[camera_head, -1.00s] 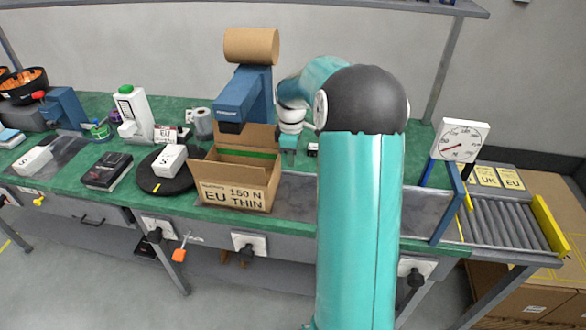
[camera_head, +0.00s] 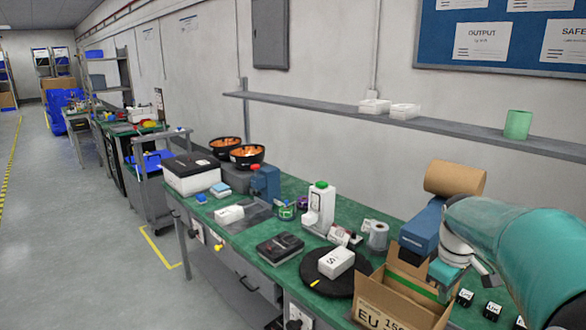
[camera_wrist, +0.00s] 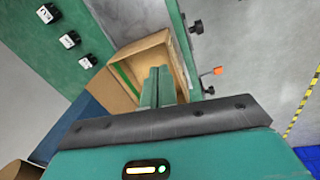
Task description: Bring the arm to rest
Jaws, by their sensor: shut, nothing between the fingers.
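My gripper (camera_wrist: 158,84) shows in the wrist view with its two teal fingers together and nothing between them. It points toward the open cardboard box (camera_wrist: 172,50), which has a green strip inside. In the head view my teal arm reaches in from the right edge. My gripper (camera_head: 443,270) is there too, close to the open box (camera_head: 383,298) on the green bench; whether it touches the box I cannot tell. The box front carries "EU" lettering and is cut off by the lower edge of the head view.
A blue tape dispenser with a brown roll (camera_head: 455,178) stands right behind the box. A black turntable (camera_head: 318,276) bears a white box (camera_head: 336,262). A black device (camera_head: 280,248) and white bottle (camera_head: 319,208) stand left. Small black cubes (camera_head: 465,297) lie right. Open floor (camera_head: 90,240) lies left.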

